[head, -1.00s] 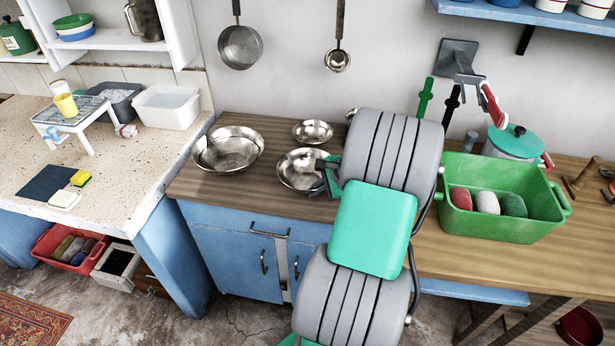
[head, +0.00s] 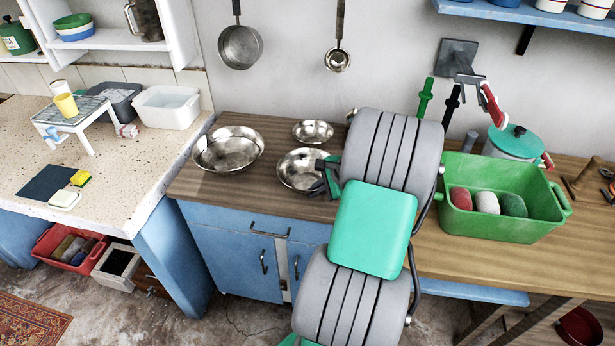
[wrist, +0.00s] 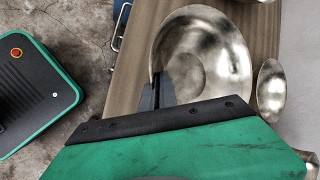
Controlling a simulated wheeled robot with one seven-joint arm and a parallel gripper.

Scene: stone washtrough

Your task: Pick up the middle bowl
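Three shiny metal bowls sit on the wooden counter. The middle-sized bowl (head: 297,168) stands between the large bowl (head: 228,152) at left and the small bowl (head: 313,131) behind it. My gripper (head: 322,180) is down at the right edge of the middle bowl. In the wrist view the middle bowl (wrist: 208,55) fills the centre, and my fingers (wrist: 158,92) are at its rim, one seeming inside and one outside. Whether they press on the rim is not clear. The small bowl (wrist: 270,92) also shows in the wrist view.
A green bin (head: 505,225) with several rolled cloths stands right of my arm. A ladle (head: 338,58) and a pan (head: 240,46) hang on the wall behind. The counter's front left is clear. My arm hides part of the counter.

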